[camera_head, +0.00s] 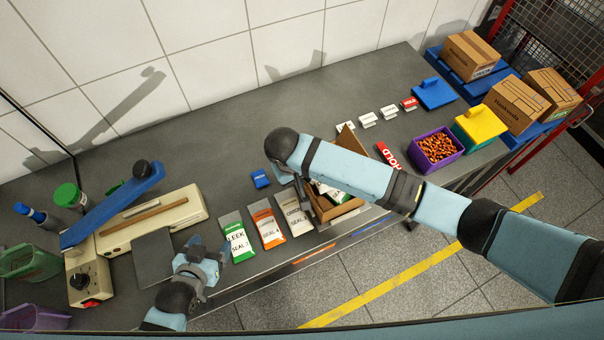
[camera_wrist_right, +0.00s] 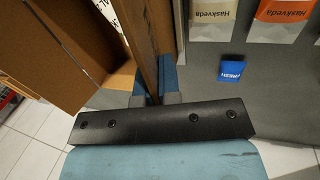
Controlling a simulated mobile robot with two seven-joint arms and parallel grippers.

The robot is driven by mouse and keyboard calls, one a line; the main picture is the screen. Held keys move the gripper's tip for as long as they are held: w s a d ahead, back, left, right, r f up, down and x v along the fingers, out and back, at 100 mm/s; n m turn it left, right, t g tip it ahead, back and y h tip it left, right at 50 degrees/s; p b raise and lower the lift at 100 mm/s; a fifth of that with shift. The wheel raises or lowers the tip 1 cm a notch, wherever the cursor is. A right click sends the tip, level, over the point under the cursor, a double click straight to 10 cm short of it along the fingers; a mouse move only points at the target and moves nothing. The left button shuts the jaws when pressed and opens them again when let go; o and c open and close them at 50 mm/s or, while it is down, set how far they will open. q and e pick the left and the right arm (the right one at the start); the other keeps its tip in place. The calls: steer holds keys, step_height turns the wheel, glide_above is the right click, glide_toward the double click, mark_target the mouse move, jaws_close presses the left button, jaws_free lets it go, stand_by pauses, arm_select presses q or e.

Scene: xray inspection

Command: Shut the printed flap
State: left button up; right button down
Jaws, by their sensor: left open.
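An open cardboard box (camera_head: 321,212) stands near the table's front edge, partly hidden by my right arm. Its far flap (camera_head: 351,139) stands up. My right gripper (camera_head: 297,186) is at the box's left side, largely hidden in the head view. In the right wrist view its fingers (camera_wrist_right: 156,98) are close together on both faces of an upright cardboard flap (camera_wrist_right: 152,45), seen nearly edge-on. No print on this flap is readable. White packets show inside the box. My left gripper (camera_head: 205,262) is open and empty near the front edge, left of the seed packets.
Several seed packets (camera_head: 267,225) lie left of the box, with a small blue block (camera_head: 261,178) behind them. A sealer (camera_head: 152,221) stands at the left.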

steer(key=shift+y, duration=0.3)
steer(key=y, duration=0.1)
steer(key=d+g+y, duration=0.1)
steer(key=y, duration=0.1)
steer(key=shift+w+r+g, duration=0.1)
steer(key=shift+w+g, duration=0.15)
steer(key=shift+g, duration=0.05)
steer(key=shift+w+d+g+y, duration=0.1)
steer(key=shift+d+g+y, duration=0.15)
steer(key=shift+y, duration=0.5)
steer(key=shift+w+d+g+y, duration=0.1)
steer(key=shift+d+g+y, duration=0.15)
steer(key=shift+y, duration=0.5)
steer(key=c, duration=1.3)
jaws_free()
steer(key=b+v, duration=0.1)
steer(key=v, duration=1.2)
steer(key=shift+w+d+r+b, duration=0.1)
steer(key=shift+d+r+b, duration=0.05)
steer(key=shift+r+b, duration=0.2)
